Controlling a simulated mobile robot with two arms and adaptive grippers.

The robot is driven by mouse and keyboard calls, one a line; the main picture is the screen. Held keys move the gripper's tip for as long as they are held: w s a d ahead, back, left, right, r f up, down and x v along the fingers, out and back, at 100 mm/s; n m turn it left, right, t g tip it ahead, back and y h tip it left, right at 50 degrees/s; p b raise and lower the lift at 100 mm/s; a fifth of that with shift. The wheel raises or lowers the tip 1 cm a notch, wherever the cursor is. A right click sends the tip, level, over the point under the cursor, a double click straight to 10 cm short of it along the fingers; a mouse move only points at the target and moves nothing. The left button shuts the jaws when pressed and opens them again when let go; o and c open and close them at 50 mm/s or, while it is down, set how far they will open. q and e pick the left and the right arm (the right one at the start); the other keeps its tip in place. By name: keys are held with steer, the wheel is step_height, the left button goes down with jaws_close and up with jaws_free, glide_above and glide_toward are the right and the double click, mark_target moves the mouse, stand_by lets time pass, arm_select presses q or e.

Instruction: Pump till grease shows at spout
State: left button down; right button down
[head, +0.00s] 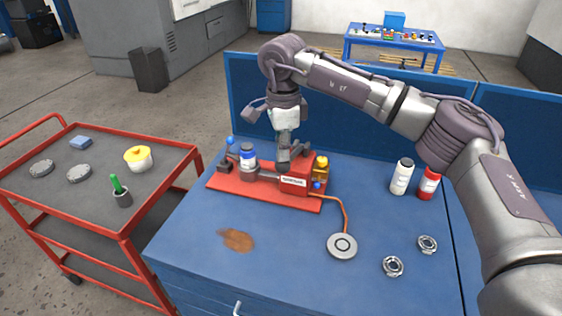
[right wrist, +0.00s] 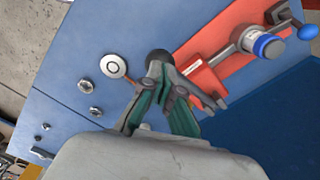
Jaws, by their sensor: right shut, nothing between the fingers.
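A red pump unit (head: 294,183) with a white label stands on a long red base plate (head: 225,190) on the blue bench. A blue-capped cylinder (head: 248,156) and a blue ball knob (head: 230,141) are at its left end. A yellow-capped amber bottle (head: 320,167) stands at its right end. A copper tube runs from the unit to a round grey disc (head: 341,246). No grease can be made out. My right gripper (head: 285,158) points down, shut and empty, just over or behind the unit; contact cannot be told. Its fingers (right wrist: 172,85) also show in the right wrist view. My left gripper is out of view.
Two metal ring parts (head: 393,266) (head: 428,244) lie at the bench's right front. A white bottle (head: 402,176) and a red bottle (head: 429,183) stand right. A brown stain (head: 237,240) marks the bench. A red cart (head: 120,232) stands left.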

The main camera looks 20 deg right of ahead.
stand_by(0.5)
step_height(320, 180, up, 6)
steer(key=p, duration=0.4)
steer(key=shift+r, duration=0.1)
steer(key=shift+f, duration=0.2)
